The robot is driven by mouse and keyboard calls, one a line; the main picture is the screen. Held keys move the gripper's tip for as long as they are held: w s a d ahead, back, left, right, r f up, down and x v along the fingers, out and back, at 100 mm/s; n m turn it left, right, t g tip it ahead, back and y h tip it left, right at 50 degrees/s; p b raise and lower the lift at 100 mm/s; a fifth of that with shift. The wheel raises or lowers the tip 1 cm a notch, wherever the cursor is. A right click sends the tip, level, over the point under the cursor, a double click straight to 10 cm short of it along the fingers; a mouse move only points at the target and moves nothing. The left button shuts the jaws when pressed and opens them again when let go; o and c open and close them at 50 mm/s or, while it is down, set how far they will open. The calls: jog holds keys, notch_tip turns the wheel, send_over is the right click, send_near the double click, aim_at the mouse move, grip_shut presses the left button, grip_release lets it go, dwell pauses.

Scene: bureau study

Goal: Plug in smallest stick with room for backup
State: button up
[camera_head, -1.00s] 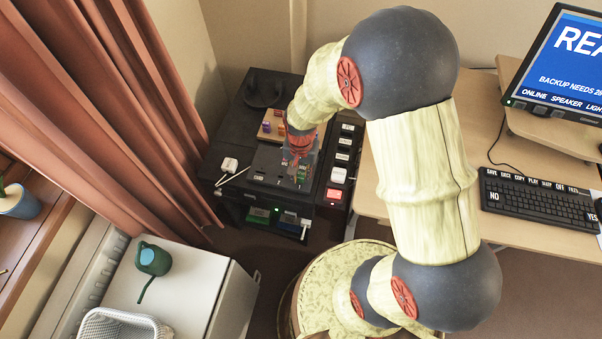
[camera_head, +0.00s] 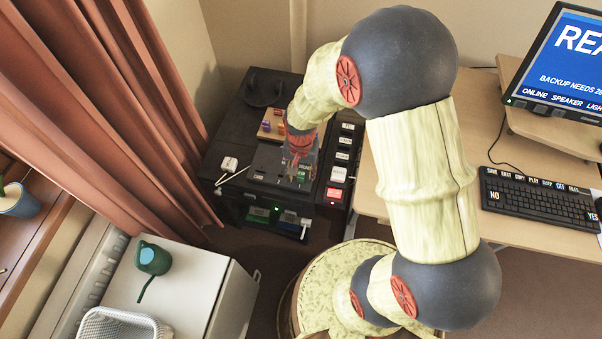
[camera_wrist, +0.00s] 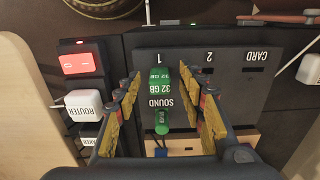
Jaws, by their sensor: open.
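A green stick marked 32 GB (camera_wrist: 160,80) is at the slot numbered 1 on a dark panel (camera_wrist: 230,85) in the wrist view. My gripper (camera_wrist: 163,88) is open, with one yellow finger on each side of this stick. I see gaps between the fingers and the stick. A smaller green piece (camera_wrist: 162,122) is at the socket marked SOUND. The slot numbered 2 and the CARD slot (camera_wrist: 254,70) look empty. In the head view my gripper (camera_head: 300,163) is over the dark unit (camera_head: 232,168), and the stick is hard to make out there.
A red switch (camera_wrist: 80,63) and a white ROUTER block (camera_wrist: 83,104) lie left of the panel in the wrist view. A monitor (camera_head: 565,55) reads "BACKUP NEEDS 28", then is cut off. A keyboard (camera_head: 535,200) is on the desk. A wooden tray (camera_head: 271,124) holds small coloured pieces.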

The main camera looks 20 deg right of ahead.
notch_tip(320, 180, up, 12)
dwell(0.7)
notch_tip(320, 180, up, 24)
jog(key=n+t+p, duration=0.3)
jog(key=n+t, duration=0.3)
jog(key=n, duration=0.1)
send_over(301, 174)
jog(key=s, duration=1.4)
jog(key=shift+w+d, duration=0.1)
jog(key=shift+w, duration=0.1)
jog(key=shift+c, duration=1.1)
